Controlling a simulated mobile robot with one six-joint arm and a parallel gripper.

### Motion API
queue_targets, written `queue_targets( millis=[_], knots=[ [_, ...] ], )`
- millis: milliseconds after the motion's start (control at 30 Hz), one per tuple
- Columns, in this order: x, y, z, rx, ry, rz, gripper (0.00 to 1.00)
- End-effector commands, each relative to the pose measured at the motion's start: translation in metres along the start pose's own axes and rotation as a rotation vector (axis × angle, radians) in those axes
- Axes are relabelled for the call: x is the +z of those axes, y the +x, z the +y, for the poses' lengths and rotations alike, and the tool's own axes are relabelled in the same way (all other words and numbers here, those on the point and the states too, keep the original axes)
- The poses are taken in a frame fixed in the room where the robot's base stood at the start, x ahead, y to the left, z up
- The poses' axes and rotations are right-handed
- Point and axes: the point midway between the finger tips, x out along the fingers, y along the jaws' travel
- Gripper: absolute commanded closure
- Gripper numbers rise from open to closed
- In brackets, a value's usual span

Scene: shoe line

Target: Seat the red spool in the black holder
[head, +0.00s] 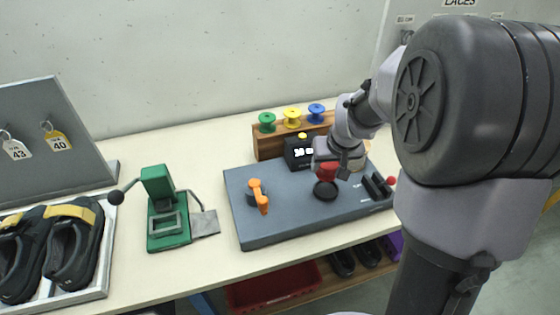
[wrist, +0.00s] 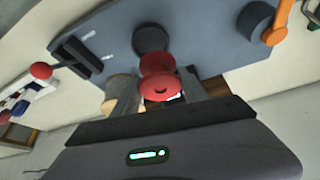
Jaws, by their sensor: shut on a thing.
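The red spool (wrist: 160,85) is between the fingers of my gripper (wrist: 158,95) in the wrist view, and the gripper is shut on it. In the head view the spool (head: 327,171) shows below my gripper (head: 332,163), partly hidden by it. The round black holder (head: 325,192) is on the grey board, just under the spool in the head view. In the wrist view the holder (wrist: 151,37) shows just beyond the spool. The spool appears apart from the holder, above the board; the exact gap cannot be told.
The grey board (head: 285,227) also bears an orange clamp (head: 259,195), a black slotted block (head: 377,186) and a small black display box (head: 298,153). A wooden rack (head: 268,145) with green, yellow and blue spools stands behind. A green press (head: 166,210) stands left.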

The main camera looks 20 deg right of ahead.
Motion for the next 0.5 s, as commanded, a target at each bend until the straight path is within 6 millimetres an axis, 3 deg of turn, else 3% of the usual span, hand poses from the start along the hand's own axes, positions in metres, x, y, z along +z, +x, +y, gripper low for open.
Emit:
queue_targets(
  millis=[233,500],
  knots=[
    [0.006,0.013,0.009,0.007,0.016,-0.001,0.89],
    [0.021,0.047,0.008,0.007,0.016,-0.001,0.89]
  ],
)
